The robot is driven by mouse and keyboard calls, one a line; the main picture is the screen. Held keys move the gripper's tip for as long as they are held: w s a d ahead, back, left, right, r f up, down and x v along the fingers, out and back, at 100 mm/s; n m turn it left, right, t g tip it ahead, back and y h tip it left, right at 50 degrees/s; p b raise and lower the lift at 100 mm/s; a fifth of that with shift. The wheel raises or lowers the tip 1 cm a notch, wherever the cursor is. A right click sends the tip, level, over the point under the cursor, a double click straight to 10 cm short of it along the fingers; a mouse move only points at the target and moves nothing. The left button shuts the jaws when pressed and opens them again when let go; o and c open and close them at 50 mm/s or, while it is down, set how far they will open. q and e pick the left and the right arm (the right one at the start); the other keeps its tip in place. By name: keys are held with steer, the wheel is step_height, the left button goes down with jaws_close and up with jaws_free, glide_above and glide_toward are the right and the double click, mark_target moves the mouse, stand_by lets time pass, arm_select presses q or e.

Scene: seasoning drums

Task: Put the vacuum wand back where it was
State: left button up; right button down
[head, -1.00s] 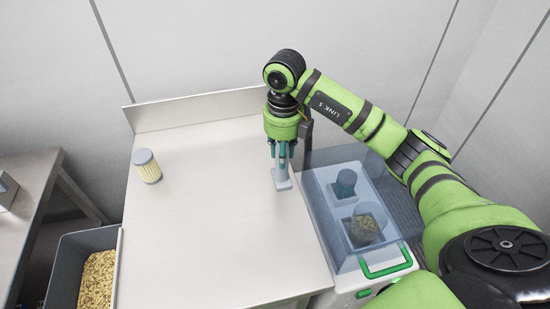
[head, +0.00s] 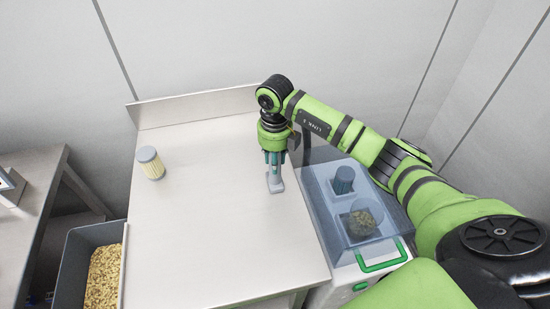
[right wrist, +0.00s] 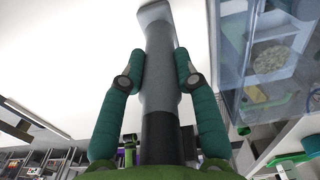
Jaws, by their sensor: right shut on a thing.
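The vacuum wand is grey with a dark section and a flat nozzle (head: 275,184). My right gripper (head: 274,162) is shut on it and holds it upright over the worktable (head: 215,235), near the table's right edge. In the right wrist view the wand (right wrist: 160,75) runs between both fingers, with its nozzle at the far end. I cannot tell whether the nozzle touches the table. My left gripper is not in view.
A clear blue box (head: 320,205) on a white unit with a green handle (head: 382,266) stands right of the table. A grey bin (head: 76,250) of yellowish granules is at lower left. The table's middle is clear.

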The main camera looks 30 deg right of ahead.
steer(key=c, duration=0.9)
jaws_free()
steer(key=shift+r+p, duration=0.3)
step_height(320, 180, up, 11)
steer(key=b, duration=0.3)
steer(key=shift+f+b, duration=0.2)
steer(key=shift+b, duration=0.15)
steer(key=shift+r, duration=0.6)
